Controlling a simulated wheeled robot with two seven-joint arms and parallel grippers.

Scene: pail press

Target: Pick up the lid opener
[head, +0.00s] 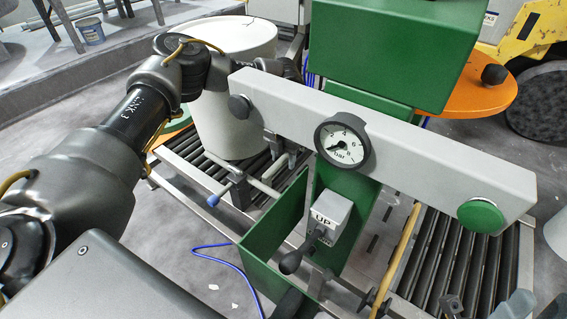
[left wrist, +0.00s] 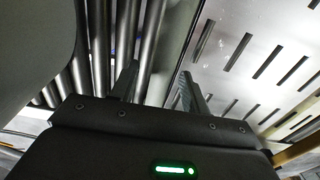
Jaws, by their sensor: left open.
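I cannot make out the lid opener with certainty in either view. My left gripper (head: 281,158) shows in the head view below the press's grey beam, partly hidden by it, with its fingers pointing down over the left roller side. It is open. In the left wrist view, the two spread fingers of the left gripper (left wrist: 158,85) have nothing visible between them. Behind them are rollers and a slotted plate. A grey bar with blue ends (head: 226,188) is left of the fingers in the head view; I cannot tell what it is.
A white pail (head: 234,110) stands on the left rollers (head: 190,160). The green press with its grey beam (head: 420,160) and gauge (head: 342,146) fills the middle. A green open box (head: 272,235) and a control box marked UP (head: 328,212) are in front. More rollers (head: 455,260) are at right.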

